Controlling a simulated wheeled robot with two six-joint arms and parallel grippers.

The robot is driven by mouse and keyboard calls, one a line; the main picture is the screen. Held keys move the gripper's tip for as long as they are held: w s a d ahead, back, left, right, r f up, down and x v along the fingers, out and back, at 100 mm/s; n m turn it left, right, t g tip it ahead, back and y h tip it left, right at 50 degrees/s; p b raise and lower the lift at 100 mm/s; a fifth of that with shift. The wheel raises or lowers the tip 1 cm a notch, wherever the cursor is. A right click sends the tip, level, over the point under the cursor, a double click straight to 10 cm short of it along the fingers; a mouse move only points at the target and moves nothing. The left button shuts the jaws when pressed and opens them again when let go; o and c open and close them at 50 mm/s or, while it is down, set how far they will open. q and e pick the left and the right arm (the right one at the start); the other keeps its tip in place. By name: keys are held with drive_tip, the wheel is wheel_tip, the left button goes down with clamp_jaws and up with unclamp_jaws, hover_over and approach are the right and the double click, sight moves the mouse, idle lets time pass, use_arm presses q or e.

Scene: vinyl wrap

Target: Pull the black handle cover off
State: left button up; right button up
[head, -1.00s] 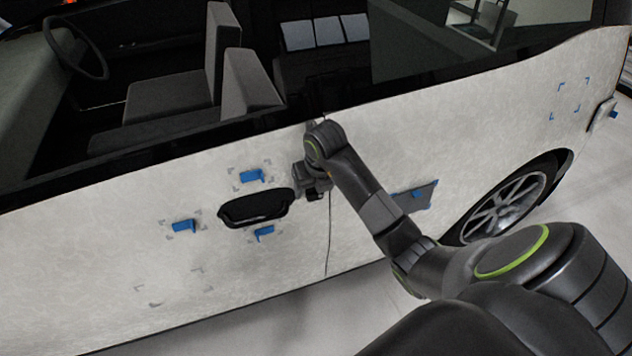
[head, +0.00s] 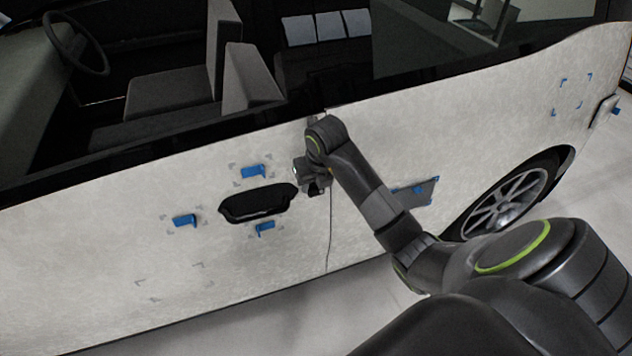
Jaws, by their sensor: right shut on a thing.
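The black door handle (head: 258,204) sits in the pale, wrapped car door left of the picture's middle. It is a dark oval recess with a bar along it. My right gripper (head: 308,180) is at the right end of this handle, close to the door. It is shut on the black handle cover, which is largely hidden by the gripper and wrist. I cannot tell whether the cover still touches the door. My left gripper is not in view.
Blue tabs stick to the door around the handle: above (head: 254,171), left (head: 185,220) and below (head: 265,228). A grey patch (head: 425,190) lies behind my right forearm. The rear wheel (head: 507,202) is at the right. Grey floor (head: 240,320) is open below the door.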

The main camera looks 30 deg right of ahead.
drive_tip(key=shift+s+a+r+p, duration=0.15)
drive_tip(key=shift+s+p, duration=0.15)
drive_tip(key=shift+s, duration=0.35)
drive_tip(key=s+a+r+p, duration=0.1)
drive_tip(key=s, duration=0.5)
drive_tip(key=shift+s+a, duration=0.3)
idle(0.9)
idle(0.5)
